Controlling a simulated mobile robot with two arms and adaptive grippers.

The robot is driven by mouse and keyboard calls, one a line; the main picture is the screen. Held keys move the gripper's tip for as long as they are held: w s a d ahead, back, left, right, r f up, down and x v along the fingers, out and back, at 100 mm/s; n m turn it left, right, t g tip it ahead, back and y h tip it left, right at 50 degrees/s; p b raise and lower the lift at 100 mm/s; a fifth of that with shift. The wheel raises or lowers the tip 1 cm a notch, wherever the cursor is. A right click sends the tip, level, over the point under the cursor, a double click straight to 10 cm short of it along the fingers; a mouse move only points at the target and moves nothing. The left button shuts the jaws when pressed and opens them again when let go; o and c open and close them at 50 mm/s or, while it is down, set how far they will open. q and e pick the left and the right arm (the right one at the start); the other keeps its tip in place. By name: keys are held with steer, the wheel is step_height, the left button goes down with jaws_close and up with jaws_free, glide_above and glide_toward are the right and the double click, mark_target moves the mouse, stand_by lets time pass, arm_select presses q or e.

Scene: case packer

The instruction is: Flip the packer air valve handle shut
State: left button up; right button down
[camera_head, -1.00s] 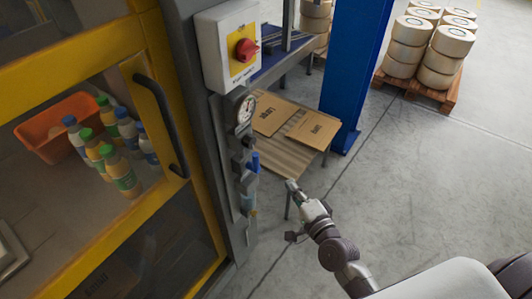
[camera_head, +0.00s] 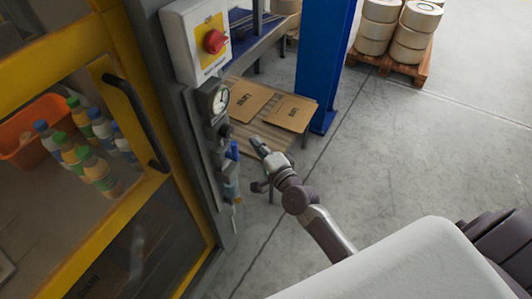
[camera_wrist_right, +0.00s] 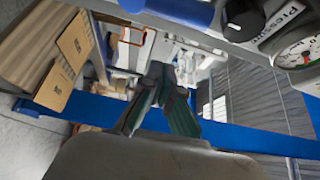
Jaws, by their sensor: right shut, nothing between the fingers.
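The blue valve handle (camera_head: 235,150) is on the grey post of the packer, below the round pressure gauge (camera_head: 214,98). It stands roughly upright along the post. In the right wrist view the blue handle (camera_wrist_right: 182,10) lies across the top edge, partly cut off, beside a black knob (camera_wrist_right: 242,18). My right gripper (camera_head: 258,144) is shut and empty, just right of the handle, with a small gap showing. In the wrist view its fingertips (camera_wrist_right: 165,72) are together below the handle. My left gripper is out of view.
The yellow-framed door with a black pull handle (camera_head: 140,120) is at left. A low table with flat cardboard (camera_head: 291,113) and a blue column (camera_head: 322,60) stand behind the gripper. Open floor lies right.

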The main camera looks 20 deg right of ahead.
steer(key=a+p, duration=0.1)
steer(key=a, duration=0.2)
steer(key=shift+s+a+p, duration=0.15)
steer(key=shift+a+p, duration=0.2)
steer(key=shift+a, duration=0.05)
steer(key=shift+n+b, duration=0.3)
steer(key=shift+b, duration=0.2)
